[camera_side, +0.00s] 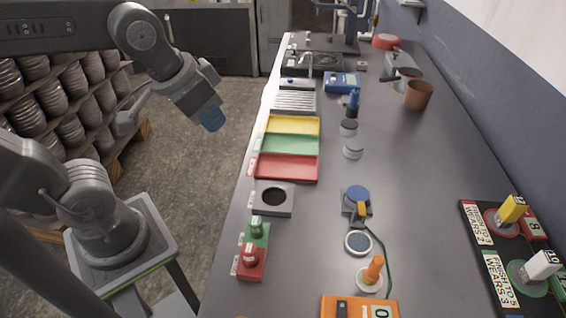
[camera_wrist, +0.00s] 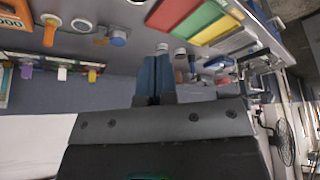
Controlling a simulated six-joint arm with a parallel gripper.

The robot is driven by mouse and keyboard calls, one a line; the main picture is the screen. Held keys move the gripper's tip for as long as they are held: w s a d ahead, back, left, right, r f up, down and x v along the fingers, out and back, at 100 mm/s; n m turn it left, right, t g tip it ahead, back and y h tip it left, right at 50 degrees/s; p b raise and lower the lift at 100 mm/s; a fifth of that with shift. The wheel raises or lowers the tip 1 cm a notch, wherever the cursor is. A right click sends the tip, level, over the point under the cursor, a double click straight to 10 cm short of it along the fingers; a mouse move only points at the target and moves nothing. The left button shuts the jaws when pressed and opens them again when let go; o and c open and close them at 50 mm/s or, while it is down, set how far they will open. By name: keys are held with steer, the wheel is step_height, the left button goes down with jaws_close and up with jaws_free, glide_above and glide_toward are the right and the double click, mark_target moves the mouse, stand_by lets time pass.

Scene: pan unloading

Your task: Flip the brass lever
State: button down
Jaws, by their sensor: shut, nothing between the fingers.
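No lever in either view is clearly brass. In the side view, a small yellow-orange handle (camera_side: 361,209) stands by a blue round cap (camera_side: 357,194) on a grey plate near the middle of the bench. I cannot tell whether it is the brass lever. My gripper (camera_side: 212,118) has blue fingertips and hangs in the air left of the bench's left edge, well apart from that handle. In the wrist view, its two blue fingers (camera_wrist: 156,58) are together with nothing between them. The blue cap also shows in the wrist view (camera_wrist: 118,38).
Yellow (camera_side: 293,125), green (camera_side: 289,144) and red (camera_side: 287,167) trays line the bench's left side. An orange-knobbed post (camera_side: 373,270) stands at the front, and a brown pot (camera_side: 418,95) farther back. The bench's right middle (camera_side: 430,160) is clear.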

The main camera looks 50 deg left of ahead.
steer(key=shift+s+a+f+t, duration=0.15)
steer(key=shift+s+a+f, duration=0.15)
steer(key=shift+s, duration=0.25)
steer(key=shift+s+a+f+t, duration=0.15)
steer(key=shift+s+a+f, duration=0.1)
steer(key=shift+s, duration=0.25)
steer(key=w+d+r+m+g, duration=0.1)
steer(key=w+d+r+m, duration=0.1)
steer(key=w+d+m, duration=0.35)
steer(key=w+d+r+m+g, duration=0.2)
steer(key=w+r+m, duration=0.1)
steer(key=w+m, duration=0.45)
steer(key=w+d+f+m+g, duration=0.1)
steer(key=w+d+f+m, duration=0.1)
steer(key=w+d+m, duration=0.2)
steer(key=w+d+f+m+g, duration=0.1)
steer(key=w+d+f+m, duration=0.2)
steer(key=d+m, duration=0.5)
steer(key=shift+w+d+f+m+g, duration=0.2)
steer(key=shift+w+f+m+g, duration=0.15)
steer(key=shift+w+m, duration=0.55)
